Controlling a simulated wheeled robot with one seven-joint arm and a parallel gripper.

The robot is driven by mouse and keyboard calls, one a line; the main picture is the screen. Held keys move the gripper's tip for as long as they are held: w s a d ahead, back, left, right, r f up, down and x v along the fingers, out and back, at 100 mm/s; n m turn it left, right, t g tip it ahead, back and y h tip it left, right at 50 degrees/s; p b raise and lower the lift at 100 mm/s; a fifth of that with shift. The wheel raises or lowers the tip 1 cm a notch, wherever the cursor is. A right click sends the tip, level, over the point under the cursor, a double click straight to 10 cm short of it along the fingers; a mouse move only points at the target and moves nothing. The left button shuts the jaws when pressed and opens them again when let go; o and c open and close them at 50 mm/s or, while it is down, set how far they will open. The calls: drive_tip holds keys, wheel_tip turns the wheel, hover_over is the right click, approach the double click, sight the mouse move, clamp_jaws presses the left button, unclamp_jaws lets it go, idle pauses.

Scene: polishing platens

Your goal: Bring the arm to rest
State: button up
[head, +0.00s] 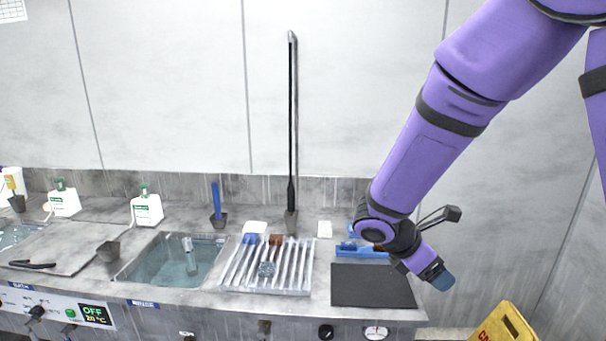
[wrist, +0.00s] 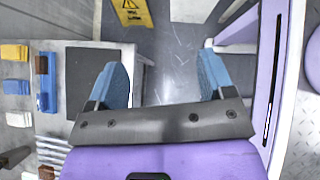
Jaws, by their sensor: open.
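My gripper (head: 441,281) hangs at the end of my purple arm, beyond the right end of the counter in the head view, above and beside the black mat (head: 372,286). In the wrist view my gripper (wrist: 163,85) shows two blue fingertips spread wide apart with nothing between them. The floor and a table edge show past the fingers. My arm reaches down from the upper right, bent at the wrist. It hides part of the blue tray (head: 362,250) behind it.
A ribbed metal rack (head: 303,280) and a sink (head: 160,272) with water sit left of the mat. White bottles (head: 147,209) stand along the back. A yellow caution sign (head: 503,325) stands on the floor at lower right, and in the wrist view (wrist: 132,12). Open floor lies right of the counter.

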drive_tip(key=s+d+r+m+t+y, duration=0.2)
drive_tip(key=s+r+m+y, duration=0.2)
drive_tip(key=s+r+m, duration=0.5)
drive_tip(key=s+d+r+m+t+y, duration=0.2)
drive_tip(key=s+r+m+y, duration=0.3)
drive_tip(key=s+r+m, duration=0.4)
drive_tip(key=shift+s+d+r+m, duration=0.35)
drive_tip(key=shift+s+m, duration=0.55)
